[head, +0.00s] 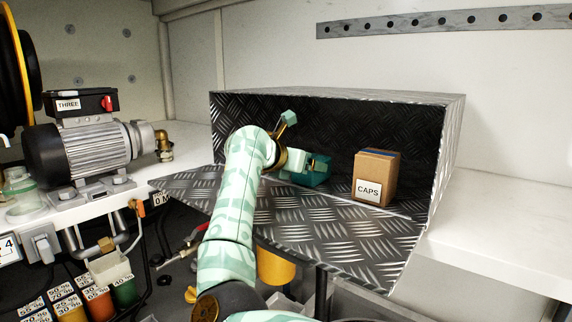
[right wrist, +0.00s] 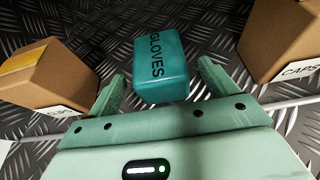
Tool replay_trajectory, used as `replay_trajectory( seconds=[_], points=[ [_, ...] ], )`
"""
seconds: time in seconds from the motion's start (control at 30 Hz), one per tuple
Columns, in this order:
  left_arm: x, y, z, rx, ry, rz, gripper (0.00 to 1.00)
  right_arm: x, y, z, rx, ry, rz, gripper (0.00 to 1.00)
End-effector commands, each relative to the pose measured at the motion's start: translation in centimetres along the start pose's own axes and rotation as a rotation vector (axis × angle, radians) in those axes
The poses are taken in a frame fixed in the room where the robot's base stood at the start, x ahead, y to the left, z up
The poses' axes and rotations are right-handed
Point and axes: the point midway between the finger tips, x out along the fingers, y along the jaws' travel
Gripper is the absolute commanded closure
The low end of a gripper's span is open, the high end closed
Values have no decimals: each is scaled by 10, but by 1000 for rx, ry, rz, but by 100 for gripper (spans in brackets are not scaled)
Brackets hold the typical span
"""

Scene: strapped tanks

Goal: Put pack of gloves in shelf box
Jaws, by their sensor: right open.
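The pack of gloves (head: 319,171) is a small teal block standing inside the metal shelf box (head: 455,130), on its floor. In the right wrist view the pack (right wrist: 163,62) shows its GLOVES lettering. My right gripper (head: 291,146) reaches into the box. In the right wrist view its two fingers (right wrist: 161,82) are spread, one on each side of the pack's near end, with a visible gap at least on the left. My arm hides part of the box's left interior in the head view. My left gripper is not in view.
A brown CAPS carton (head: 377,175) stands right of the pack in the box. Another carton (right wrist: 42,75) stands to the left in the right wrist view. The box's front flap (head: 335,230) hangs open and sloping. A motor (head: 90,150) stands on the shelf at left.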

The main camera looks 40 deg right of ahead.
Motion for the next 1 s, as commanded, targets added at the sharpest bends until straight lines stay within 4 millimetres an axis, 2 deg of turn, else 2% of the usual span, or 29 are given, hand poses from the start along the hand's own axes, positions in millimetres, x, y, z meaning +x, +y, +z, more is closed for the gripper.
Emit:
replay_trajectory(
  seconds=[0.03,0.1,0.3,0.4,0.57,1.0],
  points=[
    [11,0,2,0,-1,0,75,-10,1,-5,0,-4,2,15],
    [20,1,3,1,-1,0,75,-28,1,-6,0,-4,2,15],
    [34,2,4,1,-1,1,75,-71,0,-4,0,-2,2,15],
    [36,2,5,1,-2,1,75,-84,0,-2,0,-1,2,15],
    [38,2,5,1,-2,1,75,-93,0,-1,0,0,2,15],
    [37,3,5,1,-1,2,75,-93,0,-1,-1,1,2,15]
  ],
)
